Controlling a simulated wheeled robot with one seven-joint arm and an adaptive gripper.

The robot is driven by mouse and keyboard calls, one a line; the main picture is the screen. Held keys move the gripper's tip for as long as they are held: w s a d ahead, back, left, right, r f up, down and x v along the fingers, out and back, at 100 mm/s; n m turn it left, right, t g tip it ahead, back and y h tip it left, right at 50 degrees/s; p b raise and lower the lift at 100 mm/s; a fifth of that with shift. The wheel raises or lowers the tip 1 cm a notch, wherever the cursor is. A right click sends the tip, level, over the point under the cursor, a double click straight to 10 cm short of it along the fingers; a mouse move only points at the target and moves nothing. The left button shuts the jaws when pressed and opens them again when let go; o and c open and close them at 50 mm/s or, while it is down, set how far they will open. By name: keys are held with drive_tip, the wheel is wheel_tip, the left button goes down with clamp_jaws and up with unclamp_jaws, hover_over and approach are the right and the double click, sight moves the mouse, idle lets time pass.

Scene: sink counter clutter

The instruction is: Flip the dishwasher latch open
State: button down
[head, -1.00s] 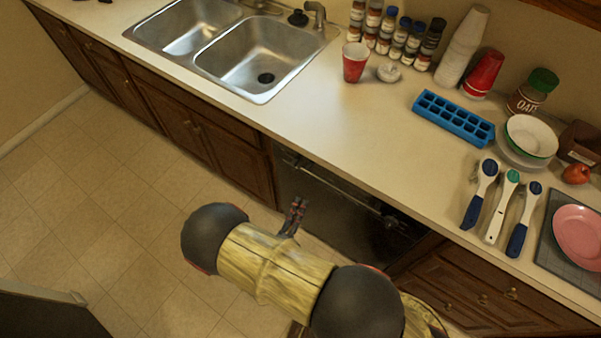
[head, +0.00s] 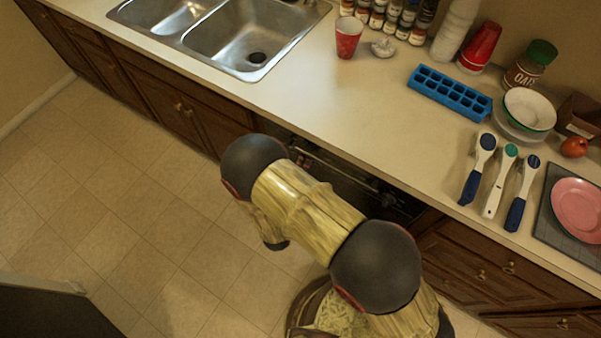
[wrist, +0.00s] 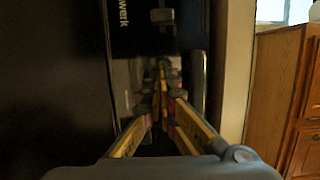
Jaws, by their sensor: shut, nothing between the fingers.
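The dishwasher (head: 352,194) is the dark front under the counter in the head view, partly covered by my arm. In the wrist view its dark panel (wrist: 125,40) shows pale lettering on its side. A small grey piece (wrist: 162,16) sits on the panel beyond my fingertips; I cannot tell whether it is the latch. A grey bar like a handle (wrist: 198,85) stands to the right of the fingers. My gripper (wrist: 161,72) is shut and empty, its fingers meeting close in front of the panel. Contact cannot be told. In the head view my arm hides most of the gripper.
The counter above holds a red cup (head: 348,37), a blue ice tray (head: 450,94), several utensils and a pink plate (head: 579,210). The sink (head: 250,45) is at upper left. Wooden cabinets flank the dishwasher. The floor to the left is clear.

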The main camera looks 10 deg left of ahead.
drive_tip(key=shift+w+a+b, duration=0.15)
drive_tip(key=shift+w+a, duration=0.1)
drive_tip(key=shift+a, duration=0.35)
drive_tip(key=shift+w+a+b, duration=0.2)
drive_tip(key=shift+a, duration=0.45)
drive_tip(key=shift+w+a+b, duration=0.15)
drive_tip(key=shift+w+a, duration=0.1)
drive_tip(key=shift+a, duration=0.35)
drive_tip(key=shift+a, duration=0.1)
drive_tip(key=a, duration=0.1)
drive_tip(key=w+a, duration=0.1)
drive_tip(key=a, duration=0.1)
drive_tip(key=shift+w+a, duration=0.25)
drive_tip(key=s+d+p, duration=0.2)
drive_tip(key=s+p, duration=0.1)
drive_tip(key=s, duration=0.8)
drive_tip(key=shift+s, duration=0.2)
